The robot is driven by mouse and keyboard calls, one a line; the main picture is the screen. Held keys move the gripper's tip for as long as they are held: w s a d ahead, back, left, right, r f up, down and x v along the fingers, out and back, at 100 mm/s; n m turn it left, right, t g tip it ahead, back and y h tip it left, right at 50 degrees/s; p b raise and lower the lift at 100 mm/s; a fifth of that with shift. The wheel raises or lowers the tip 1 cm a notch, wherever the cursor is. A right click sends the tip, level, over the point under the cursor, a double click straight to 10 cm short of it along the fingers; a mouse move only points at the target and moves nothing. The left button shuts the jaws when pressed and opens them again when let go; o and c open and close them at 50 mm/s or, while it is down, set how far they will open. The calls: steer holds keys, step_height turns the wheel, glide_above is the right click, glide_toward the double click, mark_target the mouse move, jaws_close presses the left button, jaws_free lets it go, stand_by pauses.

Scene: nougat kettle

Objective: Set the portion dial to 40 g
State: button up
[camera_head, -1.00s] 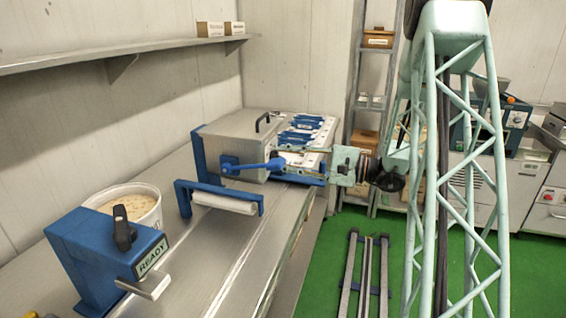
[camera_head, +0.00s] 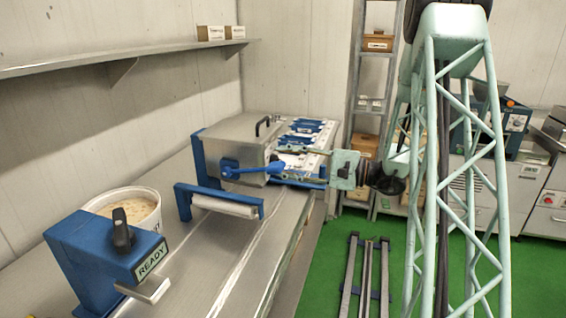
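A blue box-shaped unit (camera_head: 95,255) stands at the front left of the bench. It has a black knob (camera_head: 122,236) on its upper face and a label reading READY. The knob looks dial-like, but no gram scale can be read, so its setting cannot be told. My gripper (camera_head: 281,164) is far from this knob, at the steel box (camera_head: 235,135) further back. Its two fingers are apart, one above and one below the end of a blue lever (camera_head: 250,170) on that box. Contact with the lever cannot be told.
A white tub of pale mass (camera_head: 150,200) stands behind the blue unit. A blue-framed white roller (camera_head: 225,206) is on the bench between the unit and the steel box. Blue-and-white packs (camera_head: 305,132) lie beyond the box. The bench front is mostly clear.

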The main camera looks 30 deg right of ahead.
steer(key=shift+s+d, duration=0.1)
steer(key=v, duration=1.1)
steer(key=shift+s+d, duration=0.2)
steer(key=shift+s, duration=0.05)
stand_by(0.7)
